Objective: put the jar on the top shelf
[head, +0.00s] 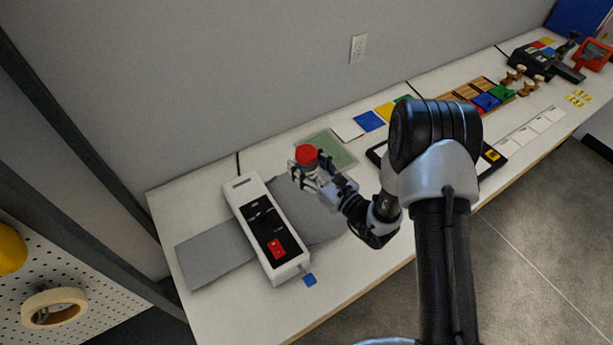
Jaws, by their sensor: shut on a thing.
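A jar with a red lid (307,153) is in the head view, a little left of centre, over the white workbench. My gripper (308,172) is shut on it, with the fingers around its sides below the lid. The lid faces up; most of the jar's body is hidden by the fingers. I cannot tell how far it is above the bench. No shelf that I can identify as the top shelf shows clearly.
A dark upright post (75,140) and a perforated white panel (105,303) with a tape ring stand left.

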